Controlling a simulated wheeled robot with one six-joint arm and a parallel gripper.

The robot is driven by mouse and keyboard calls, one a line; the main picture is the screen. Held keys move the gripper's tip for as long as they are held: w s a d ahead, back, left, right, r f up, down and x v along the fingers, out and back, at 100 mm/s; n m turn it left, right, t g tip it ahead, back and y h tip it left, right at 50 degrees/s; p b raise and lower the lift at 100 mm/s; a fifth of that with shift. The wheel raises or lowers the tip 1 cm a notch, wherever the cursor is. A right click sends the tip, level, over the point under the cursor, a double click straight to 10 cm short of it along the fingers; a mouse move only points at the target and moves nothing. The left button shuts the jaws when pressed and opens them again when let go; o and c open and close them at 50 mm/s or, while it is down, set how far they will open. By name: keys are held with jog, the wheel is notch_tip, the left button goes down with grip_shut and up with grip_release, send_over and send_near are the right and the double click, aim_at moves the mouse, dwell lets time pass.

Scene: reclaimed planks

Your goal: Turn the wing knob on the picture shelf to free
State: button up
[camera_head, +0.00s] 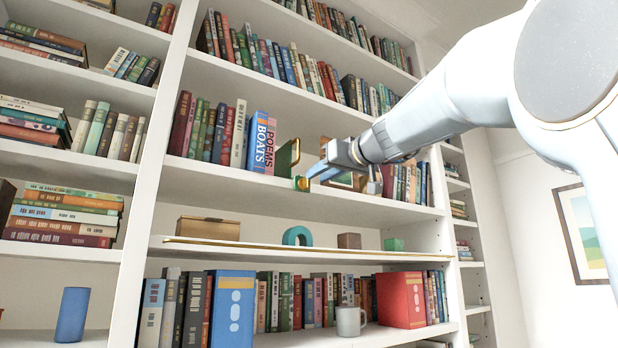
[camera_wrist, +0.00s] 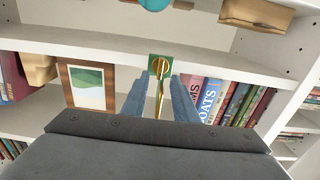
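The wing knob (camera_wrist: 160,66) is a small gold piece on a green plate at the front edge of a shelf; it also shows in the head view (camera_head: 302,184). In the wrist view a narrow gold strip runs from it between my fingers. My gripper (camera_wrist: 160,85) is open, with one blue-grey finger on each side of the strip and gaps between. In the head view my gripper (camera_head: 313,174) is right beside the knob and partly blocks the area behind it. I cannot tell whether a finger touches the knob.
A green gold-edged panel (camera_head: 287,157) stands upright above the knob, close to the blue BOATS book (camera_head: 257,142). A framed picture (camera_wrist: 88,85) leans behind my gripper. The shelf below holds a wooden box (camera_head: 207,228), a teal arch (camera_head: 297,236) and small blocks.

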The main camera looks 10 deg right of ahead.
aim_at(307, 182)
jog(key=p+x, duration=0.2)
jog(key=x, duration=0.3)
jog(key=shift+s, duration=0.1)
grip_shut()
